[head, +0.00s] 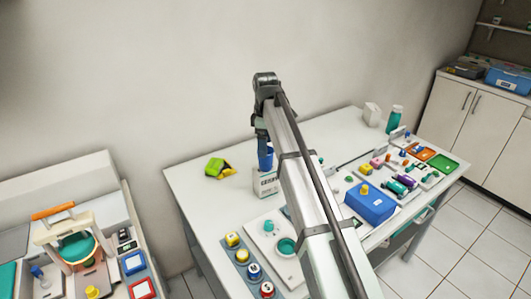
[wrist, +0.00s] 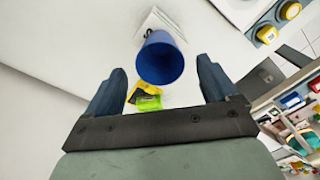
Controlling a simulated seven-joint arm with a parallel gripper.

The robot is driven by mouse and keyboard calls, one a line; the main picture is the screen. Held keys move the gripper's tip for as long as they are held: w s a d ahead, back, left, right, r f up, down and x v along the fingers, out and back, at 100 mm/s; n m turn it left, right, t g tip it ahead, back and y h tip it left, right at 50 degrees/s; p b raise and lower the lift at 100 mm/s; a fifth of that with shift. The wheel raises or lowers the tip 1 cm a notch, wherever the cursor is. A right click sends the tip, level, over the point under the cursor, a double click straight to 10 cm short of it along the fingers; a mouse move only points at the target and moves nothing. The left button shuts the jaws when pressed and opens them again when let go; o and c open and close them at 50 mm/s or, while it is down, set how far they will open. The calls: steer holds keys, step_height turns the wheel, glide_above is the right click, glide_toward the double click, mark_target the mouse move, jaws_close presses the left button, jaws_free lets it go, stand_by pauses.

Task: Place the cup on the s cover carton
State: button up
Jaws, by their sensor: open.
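The blue cup (head: 265,158) is at the top of the white carton (head: 266,183) with dark lettering, partly hidden by my arm. In the wrist view the cup (wrist: 160,58) shows its open mouth to the camera, with the carton (wrist: 158,20) behind it. The cup looks set on the carton, but the contact is hidden. My gripper (wrist: 160,68) is open. Its two dark fingers stand apart on either side of the cup, with a visible gap to each. In the head view the fingers are hard to make out.
A green and yellow item (head: 217,167) lies on the white table left of the carton. Several coloured jars (head: 254,270), a blue box (head: 370,203) and trays of small parts stand to the right and front. The table's back left is clear.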

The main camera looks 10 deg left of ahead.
step_height(320, 180, up, 7)
steer(key=shift+f, duration=0.15)
stand_by(0.4)
